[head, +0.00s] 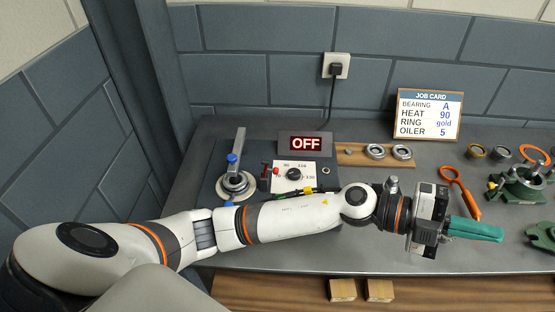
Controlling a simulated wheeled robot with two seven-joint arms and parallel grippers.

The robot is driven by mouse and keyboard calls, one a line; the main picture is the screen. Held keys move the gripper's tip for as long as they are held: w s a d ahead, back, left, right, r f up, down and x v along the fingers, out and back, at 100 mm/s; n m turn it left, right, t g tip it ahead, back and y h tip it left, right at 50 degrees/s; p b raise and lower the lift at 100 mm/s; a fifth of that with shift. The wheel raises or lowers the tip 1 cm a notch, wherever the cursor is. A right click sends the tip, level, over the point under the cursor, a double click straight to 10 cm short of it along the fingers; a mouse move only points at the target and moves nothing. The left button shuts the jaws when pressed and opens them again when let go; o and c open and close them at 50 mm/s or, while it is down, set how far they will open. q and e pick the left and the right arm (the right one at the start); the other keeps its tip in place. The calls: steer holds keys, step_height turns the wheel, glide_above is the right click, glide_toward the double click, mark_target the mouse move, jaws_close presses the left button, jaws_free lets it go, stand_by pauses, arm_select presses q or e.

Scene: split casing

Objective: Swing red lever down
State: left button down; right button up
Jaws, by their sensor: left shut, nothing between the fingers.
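A small red lever (275,170) stands at the left edge of the white dial panel (294,176), on the dark plate at the back left of the bench. Its exact tilt is too small to tell. My left arm stretches across the front of the plate, hiding part of its front side. My left gripper (475,229) is far to the right of the lever, over the bench. Its teal fingers are together, point right and hold nothing. My right gripper is not in view.
A grey post with a blue knob (232,158) stands left of the lever. An OFF display (305,143) is behind the dial.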

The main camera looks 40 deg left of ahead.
arm_select(q)
steer(key=w+a+f+m+g+y, duration=0.2)
steer(key=a+f+m+g+y, duration=0.6)
steer(key=f+y, duration=0.5)
steer(key=w+a+r+n+t+y, duration=0.1)
steer(key=a+y, duration=0.3)
steer(key=a, duration=0.4)
steer(key=w+a+r+n+t+y, duration=0.1)
steer(key=w+a+r+n+y, duration=0.1)
steer(key=a, duration=0.7)
steer(key=w+a+r+n+t+y, duration=0.1)
steer(key=w+a+r+y, duration=0.3)
steer(key=a, duration=0.5)
steer(key=shift+w+n+y, duration=0.4)
steer(key=shift+n+y, duration=0.4)
steer(key=shift+y, duration=0.3)
steer(key=shift+a, duration=0.1)
